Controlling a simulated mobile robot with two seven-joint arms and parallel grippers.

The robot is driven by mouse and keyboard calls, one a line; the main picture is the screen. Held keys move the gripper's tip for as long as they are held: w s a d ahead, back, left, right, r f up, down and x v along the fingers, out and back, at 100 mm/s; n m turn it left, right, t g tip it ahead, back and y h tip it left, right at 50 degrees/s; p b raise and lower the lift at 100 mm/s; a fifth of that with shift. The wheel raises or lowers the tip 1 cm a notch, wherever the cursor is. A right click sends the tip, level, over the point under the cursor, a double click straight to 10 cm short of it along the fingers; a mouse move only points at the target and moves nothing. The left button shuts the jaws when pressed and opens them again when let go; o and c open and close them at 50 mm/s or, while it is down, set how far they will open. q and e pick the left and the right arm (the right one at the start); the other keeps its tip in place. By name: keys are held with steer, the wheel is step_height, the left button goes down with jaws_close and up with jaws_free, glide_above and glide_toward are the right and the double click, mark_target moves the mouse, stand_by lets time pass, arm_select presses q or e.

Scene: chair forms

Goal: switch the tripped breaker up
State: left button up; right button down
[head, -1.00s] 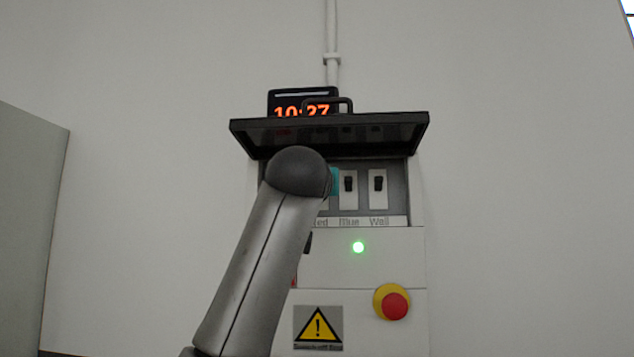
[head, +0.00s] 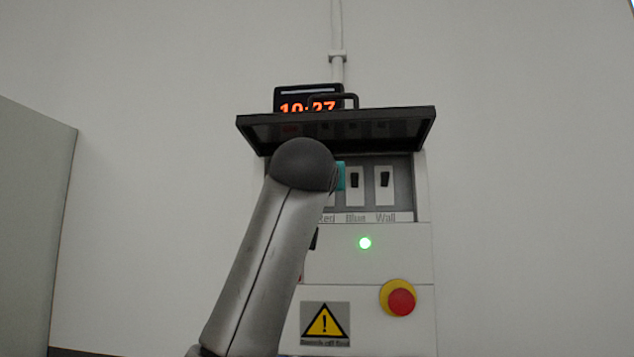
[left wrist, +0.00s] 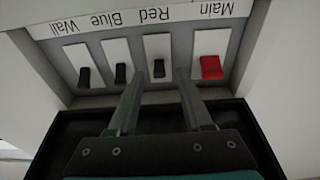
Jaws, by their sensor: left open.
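The breaker box (head: 400,260) on the wall has breakers labelled Main, Red, Blue and Wall. In the left wrist view, which is upside down, the Main switch (left wrist: 211,67) is red; the Red switch (left wrist: 159,69), Blue switch (left wrist: 120,73) and Wall switch (left wrist: 84,77) are black. The Blue switch (head: 354,181) and Wall switch (head: 385,179) also show in the head view, where my arm hides Main and Red. My left gripper (left wrist: 160,74) is open, its fingertips either side of the Red switch. Contact and which breaker is tripped are unclear. My right gripper is out of view.
The dark cover (head: 340,128) is raised above the breakers, with a clock (head: 308,100) behind it. Below are a green light (head: 365,243), a red emergency button (head: 401,301) and a warning sign (head: 325,322). A grey panel (head: 35,230) stands at left.

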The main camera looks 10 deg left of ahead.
arm_select(q)
steer(key=s+f+b, duration=0.2)
steer(key=s+b, duration=0.4)
steer(key=s, duration=0.8)
steer(key=shift+f, duration=0.2)
steer(key=w+f+t+p, duration=0.3)
steer(key=w+f+t, duration=0.2)
steer(key=f+t, duration=0.3)
steer(key=w+f+p+x, duration=0.1)
steer(key=p+x, duration=0.5)
steer(key=x, duration=0.8)
steer(key=shift+g, duration=0.4)
